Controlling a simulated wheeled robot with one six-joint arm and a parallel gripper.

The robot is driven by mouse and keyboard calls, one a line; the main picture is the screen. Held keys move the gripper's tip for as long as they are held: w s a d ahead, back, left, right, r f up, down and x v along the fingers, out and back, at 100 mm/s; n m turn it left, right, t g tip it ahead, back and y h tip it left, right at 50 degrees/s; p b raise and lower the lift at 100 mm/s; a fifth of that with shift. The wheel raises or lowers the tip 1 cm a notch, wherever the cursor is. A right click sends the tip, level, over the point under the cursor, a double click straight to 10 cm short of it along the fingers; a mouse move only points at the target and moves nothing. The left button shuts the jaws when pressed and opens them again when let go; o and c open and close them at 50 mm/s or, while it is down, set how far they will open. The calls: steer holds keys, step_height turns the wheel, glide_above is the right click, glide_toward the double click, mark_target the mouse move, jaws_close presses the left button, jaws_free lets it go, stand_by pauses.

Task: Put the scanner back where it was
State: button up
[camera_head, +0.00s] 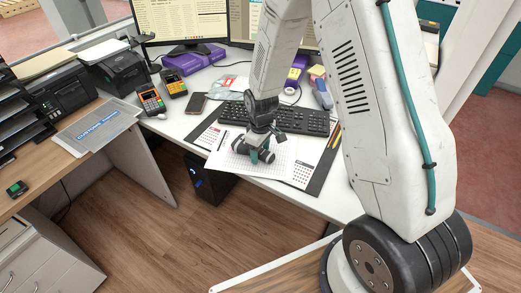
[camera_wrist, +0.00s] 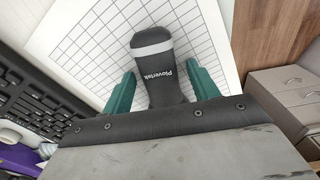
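The scanner, a dark grey device marked "Plovertek" with a pale band near its rounded head (camera_wrist: 160,62), lies on a white gridded calendar sheet. In the head view the scanner (camera_head: 240,147) shows small and partly behind my gripper (camera_head: 262,156). In the wrist view my gripper's teal fingers (camera_wrist: 163,88) stand on either side of the scanner's narrower handle. Gaps show between fingers and handle, so the gripper is open around it and not clamped. The handle's near end is hidden by the gripper body.
A black keyboard (camera_head: 300,120) lies just behind the calendar sheet (camera_head: 283,163). A phone (camera_head: 196,103) and card terminals (camera_head: 151,101) are to the left. Monitors stand at the back. A purple item (camera_head: 194,60) lies before them. The desk's front edge is close by.

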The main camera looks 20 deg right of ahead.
mark_target(261, 151)
step_height(261, 151, up, 13)
steer(key=s+d+r+m, duration=0.2)
steer(key=s+r+m, duration=0.2)
steer(key=s+r, duration=1.05)
steer(key=s+r+m, duration=0.1)
steer(key=s+r, duration=0.2)
steer(key=s, duration=0.4)
steer(key=s+r+m+t, duration=0.1)
steer(key=s+r+m, duration=0.1)
steer(key=s, duration=0.5)
steer(key=shift+s+d+r, duration=0.15)
steer(key=shift+s+r, duration=0.1)
steer(key=shift+r, duration=0.55)
